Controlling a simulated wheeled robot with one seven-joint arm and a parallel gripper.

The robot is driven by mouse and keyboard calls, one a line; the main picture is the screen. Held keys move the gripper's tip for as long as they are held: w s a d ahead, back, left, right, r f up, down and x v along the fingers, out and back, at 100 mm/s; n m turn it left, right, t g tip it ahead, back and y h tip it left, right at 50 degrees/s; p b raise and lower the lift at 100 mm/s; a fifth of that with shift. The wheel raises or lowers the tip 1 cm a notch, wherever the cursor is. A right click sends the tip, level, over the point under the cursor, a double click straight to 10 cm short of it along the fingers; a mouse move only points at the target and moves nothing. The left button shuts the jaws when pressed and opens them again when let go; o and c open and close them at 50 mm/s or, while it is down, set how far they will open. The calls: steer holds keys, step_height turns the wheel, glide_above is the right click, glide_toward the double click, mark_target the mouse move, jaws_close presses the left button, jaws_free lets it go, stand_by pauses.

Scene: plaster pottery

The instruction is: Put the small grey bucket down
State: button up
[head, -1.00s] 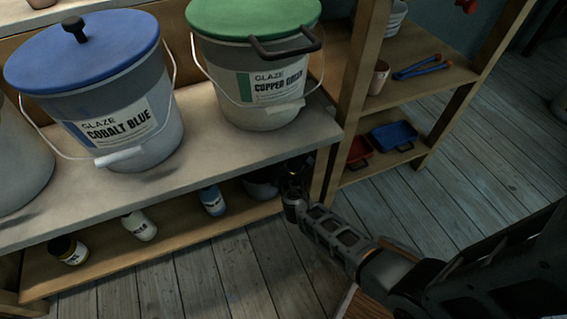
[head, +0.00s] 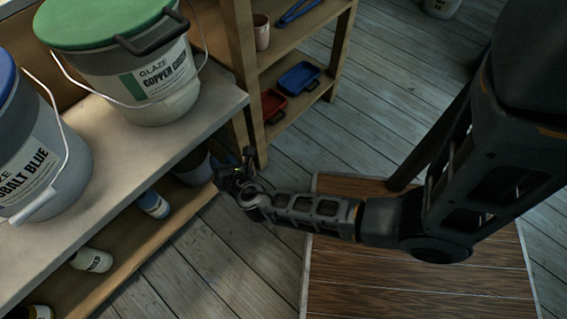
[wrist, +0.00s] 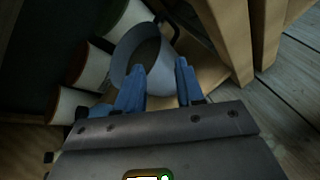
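The small grey bucket (head: 192,170) stands on the lower shelf below the bench, at its right end, partly hidden by the bench top and my arm. In the wrist view the bucket (wrist: 146,48) shows its open top, with a dark handle at its right. My gripper (head: 232,180) is at the front of that shelf, just right of the bucket. In the wrist view my gripper's blue fingers (wrist: 158,82) are spread with nothing clearly held between them. The left fingertip overlaps the bucket's near rim in the picture; I cannot tell whether they touch.
Bottles, one with a blue label (head: 153,204), stand left of the bucket. Lidded buckets, Copper Green (head: 160,100) and Cobalt Blue (head: 50,160), stand on the bench above. A wooden post (head: 240,80) and a rack with red and blue trays (head: 297,78) are behind. A wooden top (head: 420,285) lies below my arm.

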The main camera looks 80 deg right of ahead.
steer(key=s+a+r+m+t+y, duration=0.1)
steer(key=s+a+r+m+y, duration=0.2)
steer(key=s+a+r+m, duration=0.35)
steer(key=s+a+r+m+t+y, duration=0.1)
steer(key=s+a+r+m+y, duration=0.25)
steer(key=s+a, duration=0.45)
steer(key=s+r+m+t+y, duration=0.1)
steer(key=s+r+m, duration=0.1)
steer(key=r, duration=0.5)
steer(key=s+a+r+m+t+y, duration=0.1)
steer(key=s+r+m, duration=0.2)
steer(key=r+m, duration=0.2)
steer(key=s+a+r+m+t+y, duration=0.1)
steer(key=s+r+m+t, duration=0.1)
steer(key=r, duration=0.8)
steer(key=shift+s+a+r+m, duration=0.2)
steer(key=shift+s+m, duration=0.25)
steer(key=shift+m, duration=0.45)
step_height(320, 180, up, 24)
steer(key=p, duration=2.3)
steer(key=shift+f+p, duration=0.2)
steer(key=shift+p, duration=0.2)
